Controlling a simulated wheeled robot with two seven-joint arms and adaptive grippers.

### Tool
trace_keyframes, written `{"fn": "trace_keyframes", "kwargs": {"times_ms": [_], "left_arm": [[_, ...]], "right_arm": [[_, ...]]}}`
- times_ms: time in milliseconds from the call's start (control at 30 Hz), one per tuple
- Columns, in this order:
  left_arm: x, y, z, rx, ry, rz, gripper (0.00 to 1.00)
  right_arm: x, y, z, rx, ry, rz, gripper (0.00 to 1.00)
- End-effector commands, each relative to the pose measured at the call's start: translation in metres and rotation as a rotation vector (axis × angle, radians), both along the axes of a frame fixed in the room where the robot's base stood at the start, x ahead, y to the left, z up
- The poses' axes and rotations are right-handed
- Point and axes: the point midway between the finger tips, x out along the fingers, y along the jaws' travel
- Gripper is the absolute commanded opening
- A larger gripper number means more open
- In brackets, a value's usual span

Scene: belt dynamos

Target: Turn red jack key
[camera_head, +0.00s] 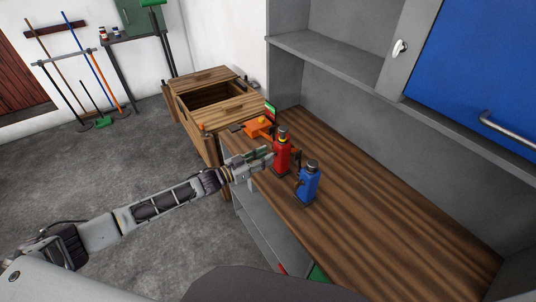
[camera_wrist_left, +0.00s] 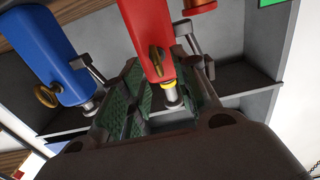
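The red jack (camera_head: 282,155) stands upright on the wooden workbench near its left edge. My left gripper (camera_head: 262,160) reaches it from the left, at the side of its body. In the left wrist view the red jack (camera_wrist_left: 148,22) appears upside down, with its brass key (camera_wrist_left: 157,60) facing the camera. The left gripper's green-padded fingers (camera_wrist_left: 160,95) are spread apart, and the key shows between them. I cannot tell whether either finger touches it. The blue jack (camera_head: 308,184) stands just right of the red one and has its own brass key (camera_wrist_left: 47,96). My right gripper is out of view.
An orange vise-like tool (camera_head: 258,127) sits on the workbench (camera_head: 370,225) behind the red jack. A wooden crate-like drawer unit (camera_head: 212,100) stands beyond. The blue jack is close to my left gripper. The bench's right part is clear, below a grey shelf (camera_head: 335,58).

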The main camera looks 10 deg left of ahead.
Motion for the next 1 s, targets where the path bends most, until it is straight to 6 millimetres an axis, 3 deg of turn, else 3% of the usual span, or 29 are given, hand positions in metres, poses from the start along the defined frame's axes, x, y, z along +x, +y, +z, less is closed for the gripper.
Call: {"fn": "trace_keyframes", "kwargs": {"times_ms": [233, 633, 867, 1000], "left_arm": [[0.012, -0.011, 0.0, 0.001, 0.0, 0.001, 0.3], [0.014, -0.014, 0.0, 0.001, 0.0, 0.0, 0.3], [0.014, -0.014, 0.0, 0.001, 0.0, 0.0, 0.02], [0.014, -0.014, 0.0, 0.001, 0.0, 0.0, 0.0]], "right_arm": [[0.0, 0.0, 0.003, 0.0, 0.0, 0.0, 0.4], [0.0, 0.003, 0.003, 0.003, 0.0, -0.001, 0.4], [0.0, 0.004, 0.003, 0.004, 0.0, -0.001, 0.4], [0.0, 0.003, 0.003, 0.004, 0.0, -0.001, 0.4]]}}
